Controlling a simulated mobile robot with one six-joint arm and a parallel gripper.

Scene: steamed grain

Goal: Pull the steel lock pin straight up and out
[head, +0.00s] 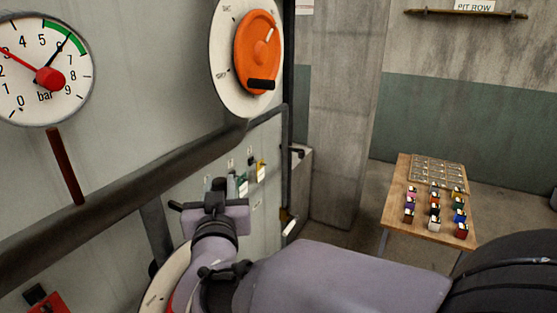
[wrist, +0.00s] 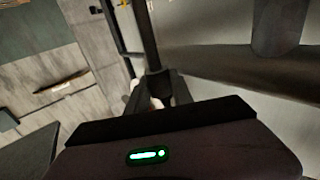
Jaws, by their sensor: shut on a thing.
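My gripper (head: 213,195) is at the end of my arm, low in front of the grey panel in the head view. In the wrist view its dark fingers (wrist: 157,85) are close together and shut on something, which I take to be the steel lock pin. The pin cannot be made out clearly in either view; the fingers and wrist hide it. I cannot tell whether it is seated or free. A round pale plate (head: 163,291) with a red part shows partly behind my arm, at the bottom of the head view.
A thick dark pipe (head: 130,180) crosses the panel just above my gripper. A pressure gauge (head: 45,68) and an orange rotary knob (head: 257,50) are higher up. Small coloured tags (head: 243,184) sit behind the gripper. A wooden table (head: 398,190) with coloured blocks stands at right.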

